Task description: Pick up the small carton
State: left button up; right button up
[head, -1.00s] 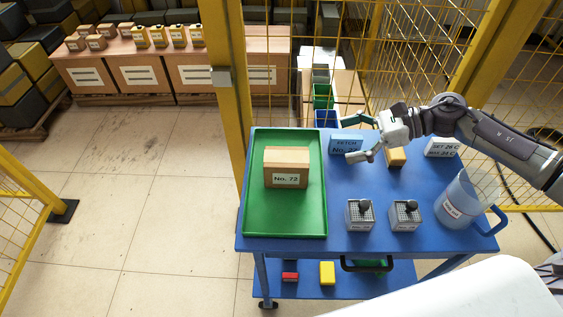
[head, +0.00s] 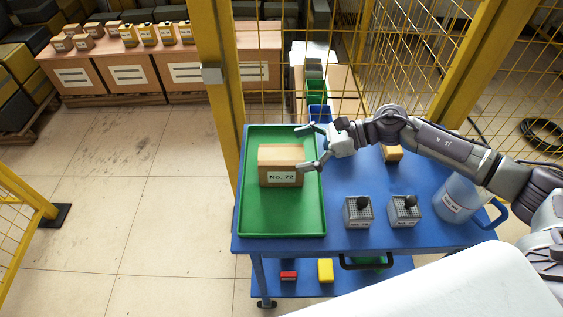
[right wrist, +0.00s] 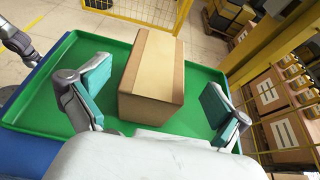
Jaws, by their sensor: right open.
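The small carton (head: 281,170) is a brown box labelled "No. 72". It stands upright in the green tray (head: 258,222) on the blue cart. In the right wrist view the carton (right wrist: 152,72) shows its taped top. My right gripper (head: 305,148) is open at the carton's right side in the head view. In the right wrist view its teal-padded fingers (right wrist: 155,95) stand apart on either side of the carton's near end, with visible gaps. The gripper is empty. My left gripper does not show in the head view.
On the blue cart (head: 345,238) stand two grey gridded blocks with black knobs (head: 358,211) (head: 404,210), a blue-handled jug (head: 458,200) and a small tan box (head: 392,154). A yellow post (head: 222,80) and mesh fence rise behind. The tray's front part is clear.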

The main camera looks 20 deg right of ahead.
aim_at(282, 154)
jog(key=x, duration=0.2)
jog(key=p+x, duration=0.1)
jog(key=x, duration=0.1)
jog(key=shift+s+a+r+p, duration=0.1)
jog(key=shift+s+r+p, duration=0.05)
jog(key=shift+r+p, duration=0.15)
jog(key=shift+a+f, duration=0.3)
jog(key=shift+a, duration=0.05)
jog(key=c, duration=1.3)
jog(key=shift+c, duration=1.1)
jog(key=shift+r, duration=0.1)
